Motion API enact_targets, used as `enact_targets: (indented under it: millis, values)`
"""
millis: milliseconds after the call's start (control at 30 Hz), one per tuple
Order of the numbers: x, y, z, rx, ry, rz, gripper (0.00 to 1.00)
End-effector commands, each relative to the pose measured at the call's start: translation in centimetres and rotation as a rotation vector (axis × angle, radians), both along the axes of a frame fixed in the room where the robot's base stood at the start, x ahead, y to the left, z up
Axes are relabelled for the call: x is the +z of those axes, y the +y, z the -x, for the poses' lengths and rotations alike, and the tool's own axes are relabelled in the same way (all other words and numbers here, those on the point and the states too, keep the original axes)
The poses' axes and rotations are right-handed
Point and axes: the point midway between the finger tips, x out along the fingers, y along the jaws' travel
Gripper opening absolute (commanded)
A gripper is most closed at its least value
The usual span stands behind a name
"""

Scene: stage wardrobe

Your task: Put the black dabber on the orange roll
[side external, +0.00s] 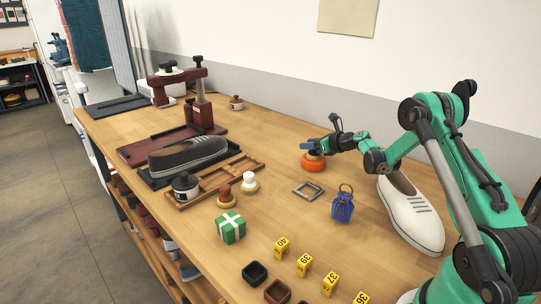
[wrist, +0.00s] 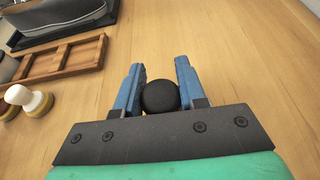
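The orange roll (side external: 313,163) lies on the bench near the wall, below my gripper (side external: 311,146). In the wrist view the round top of the black dabber (wrist: 160,96) sits between the two blue fingers of my gripper (wrist: 160,85), which appear to touch its sides. In the side view a pale base (side external: 314,154) shows under the fingers, right at the top of the orange roll. I cannot tell whether it rests there or hangs just above. The roll is hidden in the wrist view.
A white-topped dabber (side external: 249,181) and a brown-topped one (side external: 224,194) stand by the wooden tray (side external: 236,168). Bench left of the roll is clear.

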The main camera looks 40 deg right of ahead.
Motion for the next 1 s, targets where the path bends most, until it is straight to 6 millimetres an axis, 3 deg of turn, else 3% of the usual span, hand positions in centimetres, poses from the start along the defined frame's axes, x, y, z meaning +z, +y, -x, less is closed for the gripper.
enact_targets:
  millis: [33,100,467,567,1000]
  values:
    - [0.0,0.0,0.0,0.0,0.0,0.0,0.51]
    - [0.0,0.0,0.0,0.0,0.0,0.0,0.65]
    - [0.4,0.0,0.0,0.0,0.0,0.0,0.65]
    - [0.9,-0.1,1.2,-0.001,0.001,0.0,0.65]
    - [4.3,-0.1,9.6,-0.004,0.001,0.001,0.65]
